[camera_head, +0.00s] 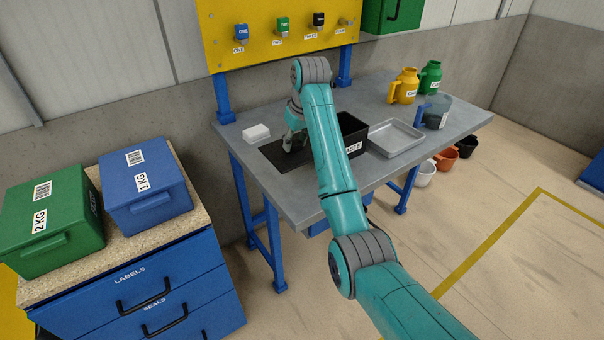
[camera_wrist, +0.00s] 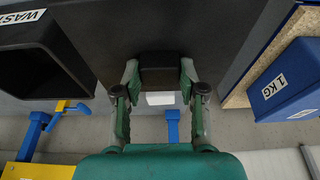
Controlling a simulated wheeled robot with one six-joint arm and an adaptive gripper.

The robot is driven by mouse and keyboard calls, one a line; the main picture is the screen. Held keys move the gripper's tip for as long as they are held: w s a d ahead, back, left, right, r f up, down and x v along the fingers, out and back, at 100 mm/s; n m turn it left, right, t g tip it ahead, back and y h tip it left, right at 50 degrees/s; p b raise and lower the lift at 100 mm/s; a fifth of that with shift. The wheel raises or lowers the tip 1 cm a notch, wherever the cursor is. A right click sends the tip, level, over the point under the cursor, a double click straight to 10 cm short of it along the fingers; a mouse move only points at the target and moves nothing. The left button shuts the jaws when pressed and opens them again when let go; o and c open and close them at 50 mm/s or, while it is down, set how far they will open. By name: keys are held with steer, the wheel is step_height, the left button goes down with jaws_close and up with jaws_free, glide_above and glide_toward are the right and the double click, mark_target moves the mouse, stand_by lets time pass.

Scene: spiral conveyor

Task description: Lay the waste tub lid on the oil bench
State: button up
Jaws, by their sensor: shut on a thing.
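The waste tub lid (camera_head: 276,158) is a flat black plate with a raised grip on top. It is at the left part of the grey oil bench (camera_head: 295,196), level, on or just above the top; I cannot tell which. My gripper (camera_head: 293,143) is shut on the lid's grip, pointing down. In the wrist view my gripper (camera_wrist: 160,72) has a finger on each side of the dark grip, with the lid (camera_wrist: 180,25) spreading beyond. The black open waste tub (camera_head: 353,124) stands right of the lid, partly hidden by my arm.
A white block (camera_head: 256,132) sits behind the lid. A blue drawer cabinet (camera_head: 150,290) with crates is at the left. The bench's front left is bare.

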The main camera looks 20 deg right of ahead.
mark_target(298, 151)
step_height(298, 151, down, 5)
steer(key=shift+d+f, duration=0.15)
steer(key=shift+f, duration=2.15)
steer(key=shift+f, duration=0.1)
steer(key=o, duration=1.2)
